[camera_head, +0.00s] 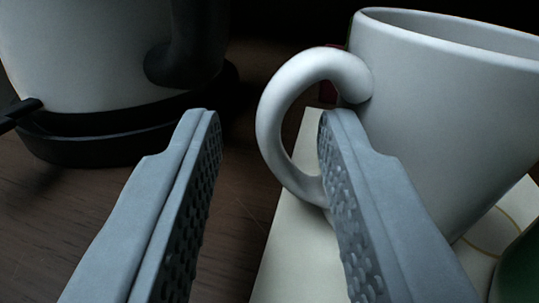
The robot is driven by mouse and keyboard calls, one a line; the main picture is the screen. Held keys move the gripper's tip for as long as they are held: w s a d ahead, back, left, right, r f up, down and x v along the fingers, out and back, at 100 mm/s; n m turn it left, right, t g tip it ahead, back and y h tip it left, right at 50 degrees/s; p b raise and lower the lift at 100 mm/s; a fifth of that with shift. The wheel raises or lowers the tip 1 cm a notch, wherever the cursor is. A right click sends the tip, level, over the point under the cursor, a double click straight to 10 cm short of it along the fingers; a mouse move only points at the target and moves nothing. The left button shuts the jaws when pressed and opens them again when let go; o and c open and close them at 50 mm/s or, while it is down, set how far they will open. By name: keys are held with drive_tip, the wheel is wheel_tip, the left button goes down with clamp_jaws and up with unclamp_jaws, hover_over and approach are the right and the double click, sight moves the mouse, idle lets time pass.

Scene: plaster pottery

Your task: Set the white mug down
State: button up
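The white mug (445,110) stands on the right of the view, its handle (275,115) pointing left. It appears upright on a pale flat surface (285,270), though its base is partly hidden. The left finger is clear of the mug, over the dark wood table.
A white kettle-like vessel (80,50) with a black handle sits on a black base (100,145) at the upper left. A dark green object (520,270) shows at the lower right edge. The brown wood table (60,220) is bare at the lower left.

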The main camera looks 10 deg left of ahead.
drive_tip(key=v, duration=1.2)
drive_tip(key=shift+s+r, duration=0.1)
drive_tip(key=shift+r, duration=0.05)
